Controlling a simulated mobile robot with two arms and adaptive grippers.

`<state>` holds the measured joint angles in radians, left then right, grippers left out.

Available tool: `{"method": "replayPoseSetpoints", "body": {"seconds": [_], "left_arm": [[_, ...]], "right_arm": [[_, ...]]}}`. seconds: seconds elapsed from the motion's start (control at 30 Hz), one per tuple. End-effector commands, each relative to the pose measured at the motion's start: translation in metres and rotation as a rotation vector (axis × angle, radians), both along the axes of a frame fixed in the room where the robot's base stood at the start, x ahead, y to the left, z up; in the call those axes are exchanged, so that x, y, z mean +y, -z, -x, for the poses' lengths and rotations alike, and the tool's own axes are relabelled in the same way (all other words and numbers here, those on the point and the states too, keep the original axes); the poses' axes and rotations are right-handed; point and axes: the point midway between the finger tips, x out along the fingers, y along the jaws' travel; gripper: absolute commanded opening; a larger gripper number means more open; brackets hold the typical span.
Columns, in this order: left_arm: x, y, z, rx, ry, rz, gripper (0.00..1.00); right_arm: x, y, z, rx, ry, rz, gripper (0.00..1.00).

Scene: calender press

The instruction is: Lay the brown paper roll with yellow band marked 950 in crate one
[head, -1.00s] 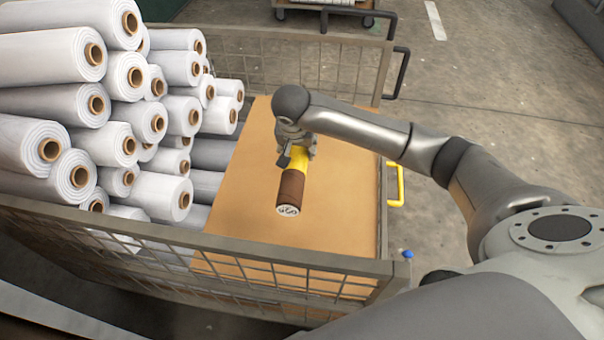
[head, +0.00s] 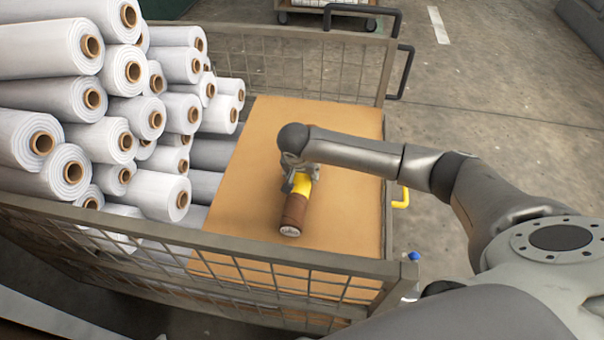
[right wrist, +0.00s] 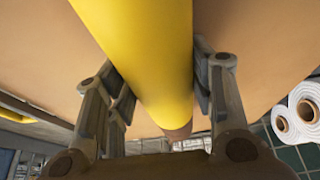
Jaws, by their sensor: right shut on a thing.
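The brown paper roll with the yellow band (head: 296,209) is over the tan board in the mesh cart, its brown end pointing to the near side. The marking on its end is too small to read. My right gripper (head: 299,177) is shut around the yellow band. In the right wrist view the two fingers (right wrist: 160,78) sit on either side of the yellow part. I cannot tell whether the roll touches the board. No crate marked one can be made out. My left gripper is not in view.
The mesh cart (head: 330,268) has raised wire sides near and far. White rolls (head: 110,95) are stacked high on its left. The tan board (head: 345,215) is otherwise bare. A yellow handle (head: 401,199) sticks out on the right, beside open concrete floor (head: 480,110).

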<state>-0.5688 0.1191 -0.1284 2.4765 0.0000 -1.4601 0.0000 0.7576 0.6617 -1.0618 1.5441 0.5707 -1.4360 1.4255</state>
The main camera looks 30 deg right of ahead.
Motion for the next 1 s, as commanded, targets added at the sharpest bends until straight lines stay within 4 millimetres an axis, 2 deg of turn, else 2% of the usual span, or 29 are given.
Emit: {"method": "replayPoseSetpoints", "body": {"seconds": [0.43,0.47,0.6,1.0], "left_arm": [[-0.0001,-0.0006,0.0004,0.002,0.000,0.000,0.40],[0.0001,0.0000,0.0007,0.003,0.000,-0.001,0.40],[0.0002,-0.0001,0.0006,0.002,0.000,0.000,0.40],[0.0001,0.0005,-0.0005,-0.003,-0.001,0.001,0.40]], "right_arm": [[0.0006,0.0027,-0.0006,-0.002,0.000,-0.001,0.12],[0.0005,0.0036,0.0000,-0.001,0.000,-0.001,0.53],[0.0004,0.0034,-0.0001,-0.001,0.000,-0.001,0.71],[0.0001,0.0008,-0.0006,-0.002,-0.001,-0.001,0.71]]}}
